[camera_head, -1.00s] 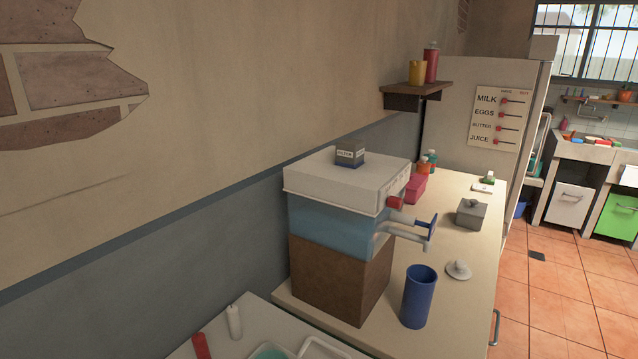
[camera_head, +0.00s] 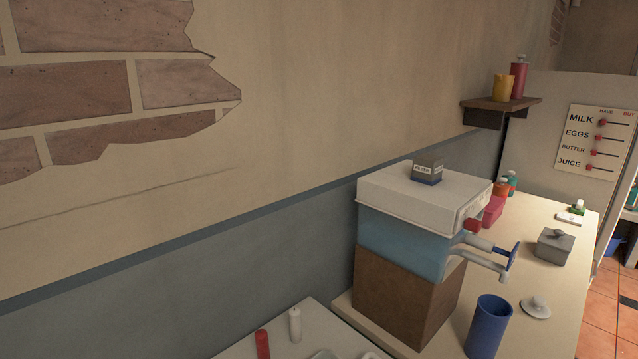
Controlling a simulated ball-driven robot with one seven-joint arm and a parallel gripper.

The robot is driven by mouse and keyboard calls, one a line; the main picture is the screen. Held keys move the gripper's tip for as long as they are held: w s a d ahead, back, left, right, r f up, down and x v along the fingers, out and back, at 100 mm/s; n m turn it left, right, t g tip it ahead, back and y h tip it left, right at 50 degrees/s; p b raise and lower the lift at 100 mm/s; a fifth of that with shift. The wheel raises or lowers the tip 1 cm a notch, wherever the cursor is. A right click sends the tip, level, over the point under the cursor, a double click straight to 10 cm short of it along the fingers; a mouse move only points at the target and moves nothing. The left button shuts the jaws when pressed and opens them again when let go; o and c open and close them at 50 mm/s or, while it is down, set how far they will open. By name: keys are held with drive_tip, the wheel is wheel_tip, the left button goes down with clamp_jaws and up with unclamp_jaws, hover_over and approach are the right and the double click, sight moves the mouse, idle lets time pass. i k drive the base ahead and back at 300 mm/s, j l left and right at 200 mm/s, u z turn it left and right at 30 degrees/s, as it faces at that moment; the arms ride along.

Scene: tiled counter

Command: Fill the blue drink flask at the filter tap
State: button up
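The blue drink flask (camera_head: 489,326) stands upright and open-topped on the counter, in front of the filter dispenser and near the counter's front edge. The filter dispenser (camera_head: 405,240) has a white lid, a blue tank and a brown base block. Its filter tap (camera_head: 484,256) sticks out to the right with a blue handle, above and behind the flask. A pale round lid with a knob (camera_head: 536,307) lies on the counter right of the flask. The inside of the flask is too dark to tell its contents. My gripper is not in view.
A small box (camera_head: 427,171) sits on the dispenser's lid. A grey lidded box (camera_head: 555,247), a pink block (camera_head: 493,211) and small bottles stand farther back on the counter (camera_head: 530,222). Red (camera_head: 262,345) and white (camera_head: 295,324) bottles stand at the lower left. A shelf (camera_head: 487,110) juts from the wall.

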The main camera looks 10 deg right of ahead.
sight(512, 254)
drive_tip(key=z, duration=1.6)
drive_tip(key=i+j, duration=0.5)
